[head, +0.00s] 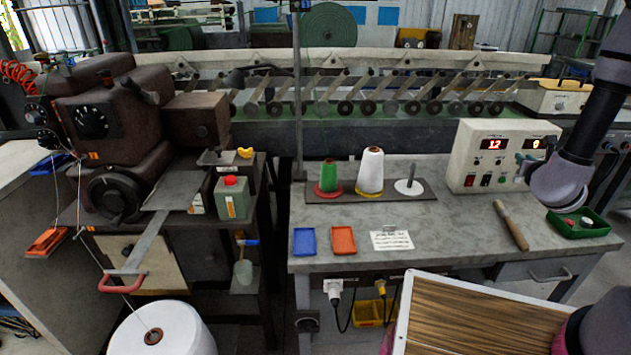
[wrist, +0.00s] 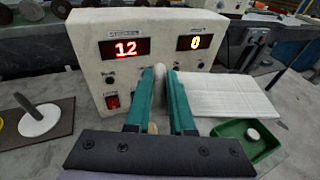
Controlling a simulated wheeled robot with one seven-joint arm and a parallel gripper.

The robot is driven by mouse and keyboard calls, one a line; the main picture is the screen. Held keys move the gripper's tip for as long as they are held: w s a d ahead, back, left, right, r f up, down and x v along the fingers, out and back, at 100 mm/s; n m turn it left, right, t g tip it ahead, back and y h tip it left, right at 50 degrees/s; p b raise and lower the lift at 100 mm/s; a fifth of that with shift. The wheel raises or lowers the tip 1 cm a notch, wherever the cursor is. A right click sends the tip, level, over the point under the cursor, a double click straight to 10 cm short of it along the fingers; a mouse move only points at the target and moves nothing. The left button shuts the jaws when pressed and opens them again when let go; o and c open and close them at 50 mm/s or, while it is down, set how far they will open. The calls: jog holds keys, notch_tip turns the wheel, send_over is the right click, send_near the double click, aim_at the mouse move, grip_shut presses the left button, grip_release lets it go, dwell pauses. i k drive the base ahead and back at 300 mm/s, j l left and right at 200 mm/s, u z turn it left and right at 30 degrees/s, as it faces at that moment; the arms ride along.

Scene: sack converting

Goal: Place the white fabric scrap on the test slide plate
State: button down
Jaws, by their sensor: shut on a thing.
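My gripper (wrist: 161,85) has teal fingers and is shut on a pale thing (wrist: 159,78), mostly hidden between them. I cannot tell its full shape. In the head view my gripper (head: 526,160) is in front of the white control box (head: 482,157), with my arm covering the area to its right. In the wrist view a white ribbed sheet (wrist: 220,96) shows right of the fingers; I cannot tell if it is fabric or touches them. A small white piece (wrist: 253,134) is in the green tray (wrist: 228,129). A flat grey plate (head: 178,190) is on the left machine; I cannot tell if it is the test slide plate.
The grey bench also holds spools on a dark base (head: 410,204), a blue tray (head: 304,241), an orange tray (head: 343,240), a paper label (head: 391,240) and a wooden-handled tool (head: 510,226). The bench middle is clear. A gap separates it from the left machine.

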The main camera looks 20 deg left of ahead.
aim_at(175, 189)
jog(key=l+u, duration=0.1)
jog(key=u, duration=0.9)
jog(key=i+j+u, duration=0.2)
jog(key=j+u, duration=0.25)
